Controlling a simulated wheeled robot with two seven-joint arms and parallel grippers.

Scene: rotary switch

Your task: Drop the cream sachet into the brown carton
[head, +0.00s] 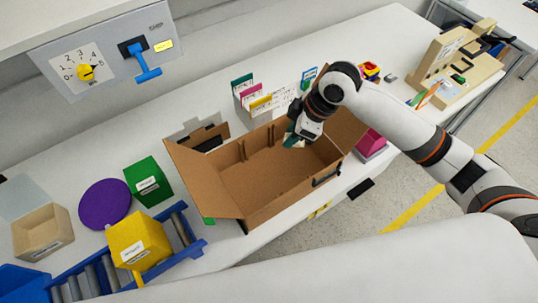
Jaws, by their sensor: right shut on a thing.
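The open brown carton (262,195) stands on the white bench in the middle of the head view, its flaps spread outward. My right gripper (293,140) points down over the carton's back right part. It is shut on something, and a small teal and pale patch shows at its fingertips. I cannot tell whether this is the cream sachet, as the hand hides most of it. No other cream sachet is clearly seen. My left gripper is not in view.
A green box (147,179), a purple disc (104,204) and a yellow box (138,241) on a blue roller rack stand left of the carton. Colored folders (250,95) stand behind it. A pink box (370,142) is to its right. A switch panel (105,50) hangs above.

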